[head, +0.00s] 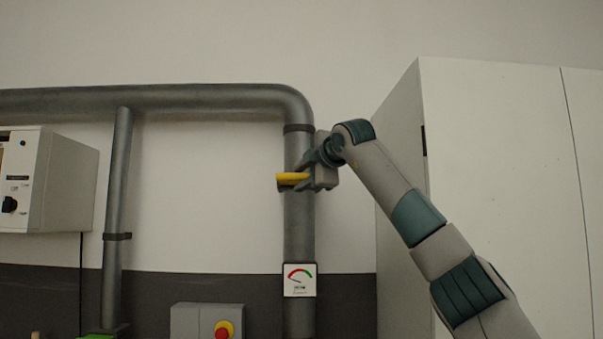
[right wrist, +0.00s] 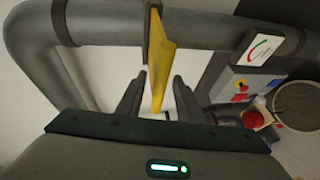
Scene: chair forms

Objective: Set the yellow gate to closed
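The yellow gate (head: 292,178) is a flat yellow lever on the thick vertical grey pipe (head: 298,230). In the head view it points left, across the pipe. My right gripper (head: 309,180) is at the pipe, beside the lever, and partly hides it. In the right wrist view the yellow gate (right wrist: 161,62) reaches down between the two dark fingers of my right gripper (right wrist: 159,85). The fingers are open, with a gap on each side of the lever. My left gripper is not in view.
A dial plate (head: 299,280) sits lower on the pipe. A grey box with a red button (head: 224,329) is below left. A control box (head: 45,180) hangs at the left. A tall white cabinet (head: 500,150) stands right of the pipe, behind my right arm.

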